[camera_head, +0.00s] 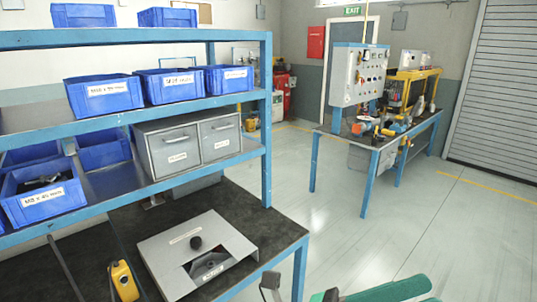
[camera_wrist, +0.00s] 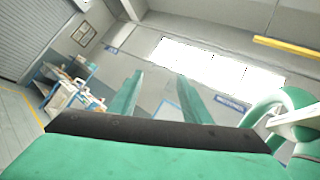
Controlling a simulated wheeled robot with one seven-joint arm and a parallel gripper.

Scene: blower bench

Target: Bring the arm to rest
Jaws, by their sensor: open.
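My gripper (camera_wrist: 160,77) shows in the wrist view with its two green fingers apart and nothing between them. It points towards the upper wall and a bright window strip, clear of any object. In the head view, part of my green arm shows at the bottom edge, right of the near bench; most of it is cut off by the frame.
A blue shelf rack (camera_head: 268,130) with blue bins (camera_head: 104,95) and grey drawers (camera_head: 170,150) stands at left. Its dark bench (camera_head: 262,215) holds a metal plate (camera_head: 160,250) and a yellow device (camera_head: 124,281). A second bench (camera_head: 375,140) stands beyond open floor (camera_head: 400,240).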

